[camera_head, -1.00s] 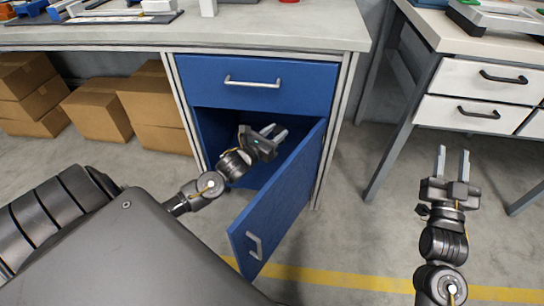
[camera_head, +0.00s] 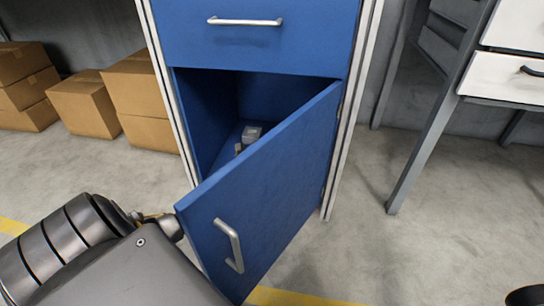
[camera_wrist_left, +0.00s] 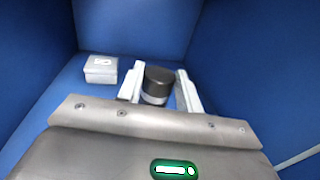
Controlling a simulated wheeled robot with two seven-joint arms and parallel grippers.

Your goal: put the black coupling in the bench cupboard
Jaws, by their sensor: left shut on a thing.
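The black coupling (camera_wrist_left: 158,84), a short dark cylinder with a pale band low on it, is between the fingers of my left gripper (camera_wrist_left: 160,90). The gripper is shut on it, inside the blue cupboard. I cannot tell whether the coupling touches the cupboard floor. In the head view the bench cupboard (camera_head: 222,104) stands open, and its blue door (camera_head: 265,185) swings out toward me. The door hides most of my left forearm and gripper, and the coupling cannot be made out there. My right gripper is not in view.
A small grey box (camera_wrist_left: 100,69) with a white mark sits in the cupboard, left of the coupling; it also shows in the head view (camera_head: 251,134). A closed drawer (camera_head: 250,45) is above the opening. Cardboard boxes (camera_head: 85,105) stand to the left.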

